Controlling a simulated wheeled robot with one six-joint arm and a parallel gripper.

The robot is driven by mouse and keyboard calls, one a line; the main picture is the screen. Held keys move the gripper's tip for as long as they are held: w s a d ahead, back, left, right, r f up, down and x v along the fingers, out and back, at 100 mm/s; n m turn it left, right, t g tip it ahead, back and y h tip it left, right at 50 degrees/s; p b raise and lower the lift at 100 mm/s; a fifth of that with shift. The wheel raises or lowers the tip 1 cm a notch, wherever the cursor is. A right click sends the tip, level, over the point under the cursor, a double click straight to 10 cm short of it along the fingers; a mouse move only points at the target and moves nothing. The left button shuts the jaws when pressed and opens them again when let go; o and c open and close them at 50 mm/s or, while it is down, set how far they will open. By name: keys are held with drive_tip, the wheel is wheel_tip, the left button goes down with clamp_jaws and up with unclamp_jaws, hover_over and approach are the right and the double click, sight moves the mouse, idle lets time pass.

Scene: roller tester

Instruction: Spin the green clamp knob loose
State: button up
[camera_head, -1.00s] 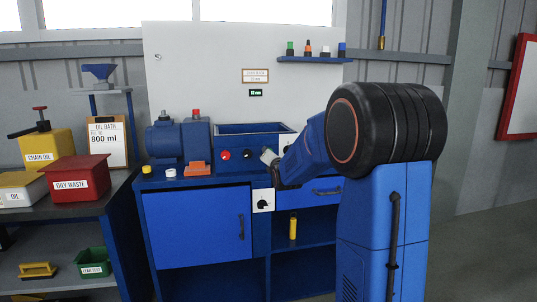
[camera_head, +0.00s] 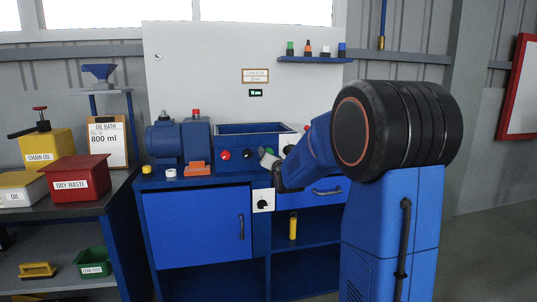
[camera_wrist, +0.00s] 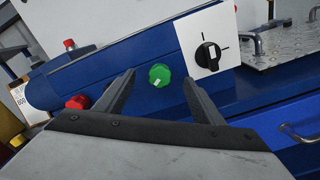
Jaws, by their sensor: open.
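The green clamp knob (camera_wrist: 160,75) shows in the wrist view as a lobed green disc with a small pale mark, on a blue face. My gripper (camera_wrist: 159,79) is open, with one finger to the left and one to the right of the knob in the picture. No contact with the knob shows, and the remaining distance is hard to tell. In the head view my gripper (camera_head: 269,158) is at the front of the blue machine. The green knob cannot be made out there; my gripper and arm cover part of that area.
A white plate with a black rotary switch (camera_wrist: 208,53) is right of the knob. A red knob (camera_wrist: 77,102) is to its left. In the head view, a drawer (camera_head: 312,193) is below my arm. A bench with a red oily waste box (camera_head: 76,178) stands left.

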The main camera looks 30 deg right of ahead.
drive_tip(key=shift+v, duration=2)
drive_tip(key=s+a+f+m+g+y, duration=0.2)
drive_tip(key=s+a+f+m+g, duration=0.1)
drive_tip(key=s+a+m, duration=0.55)
drive_tip(key=s+a+f+m+g+y, duration=0.1)
drive_tip(key=s+a+f+m+g, duration=0.3)
drive_tip(key=s, duration=0.7)
drive_tip(key=s+a+f+m+g, duration=0.2)
drive_tip(key=s+f+m, duration=0.1)
drive_tip(key=s, duration=0.6)
drive_tip(key=s+a+f+m+g+y, duration=0.1)
drive_tip(key=s+a+f+m, duration=0.2)
drive_tip(key=s+m, duration=0.3)
drive_tip(key=s+a+f+m+g+y, duration=0.1)
drive_tip(key=s+m, duration=0.4)
drive_tip(key=s, duration=0.7)
wheel_tip(320, 180, down, 2)
drive_tip(key=shift+a+f+g, duration=0.15)
drive_tip(key=shift+a+g, duration=0.65)
drive_tip(key=shift+a, duration=0.2)
